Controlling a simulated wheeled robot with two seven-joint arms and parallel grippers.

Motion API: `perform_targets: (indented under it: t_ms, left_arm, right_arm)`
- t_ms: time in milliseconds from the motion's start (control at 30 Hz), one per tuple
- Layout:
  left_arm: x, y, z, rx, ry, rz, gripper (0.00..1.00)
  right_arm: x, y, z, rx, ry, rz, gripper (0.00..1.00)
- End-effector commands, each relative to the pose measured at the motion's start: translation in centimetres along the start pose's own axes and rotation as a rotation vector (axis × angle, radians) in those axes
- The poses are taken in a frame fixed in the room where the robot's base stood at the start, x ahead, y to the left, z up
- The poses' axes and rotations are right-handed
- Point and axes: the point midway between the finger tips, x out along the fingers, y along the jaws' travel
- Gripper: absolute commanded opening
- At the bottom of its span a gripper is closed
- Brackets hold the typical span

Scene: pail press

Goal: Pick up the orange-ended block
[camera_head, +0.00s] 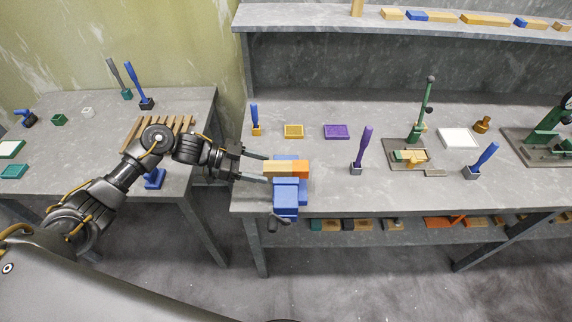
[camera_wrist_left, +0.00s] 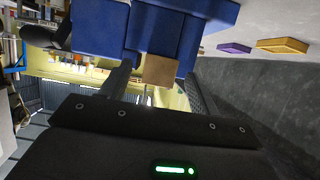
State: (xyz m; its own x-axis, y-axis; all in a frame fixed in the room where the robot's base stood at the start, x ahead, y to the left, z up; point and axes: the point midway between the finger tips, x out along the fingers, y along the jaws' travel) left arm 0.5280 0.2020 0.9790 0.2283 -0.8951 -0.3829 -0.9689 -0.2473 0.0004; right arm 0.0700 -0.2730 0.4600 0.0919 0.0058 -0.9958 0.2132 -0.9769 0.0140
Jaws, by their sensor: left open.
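The orange-ended block (camera_head: 285,169) is a wooden bar with its orange end to the right. It lies across the blue vise (camera_head: 287,200) at the left front of the right-hand bench. In the left wrist view the block's plain tan end (camera_wrist_left: 159,70) faces the camera, with the vise (camera_wrist_left: 105,25) around and behind it; the orange end is hidden there. My left gripper (camera_head: 265,169) is open, coming from the left. Its two fingers stand apart near the block's tan end, one on each side. Contact is not visible. My right gripper is in neither view.
A yellow tray (camera_head: 293,131), a purple tray (camera_head: 336,132) and a blue-handled brush (camera_head: 255,119) stand behind the vise. A purple-handled brush (camera_head: 361,150) is to the right. A slatted wooden rack (camera_head: 180,125) lies on the left bench. A gap separates the benches.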

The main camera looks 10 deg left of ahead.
Motion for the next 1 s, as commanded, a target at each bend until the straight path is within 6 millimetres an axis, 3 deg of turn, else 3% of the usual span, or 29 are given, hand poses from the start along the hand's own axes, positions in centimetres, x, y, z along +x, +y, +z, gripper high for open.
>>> perform_targets:
  t_ms: [300,700,1000]
  left_arm:
    - [0.72,0.01,0.09,0.0,-0.001,0.0,0.62]
    - [0.69,0.01,0.08,0.0,-0.001,0.0,0.12]
    - [0.57,-0.02,-0.19,0.001,0.0,-0.001,0.12]
  right_arm:
    - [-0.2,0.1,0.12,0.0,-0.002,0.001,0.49]
    - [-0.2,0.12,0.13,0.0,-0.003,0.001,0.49]
    - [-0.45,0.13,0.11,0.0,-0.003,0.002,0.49]
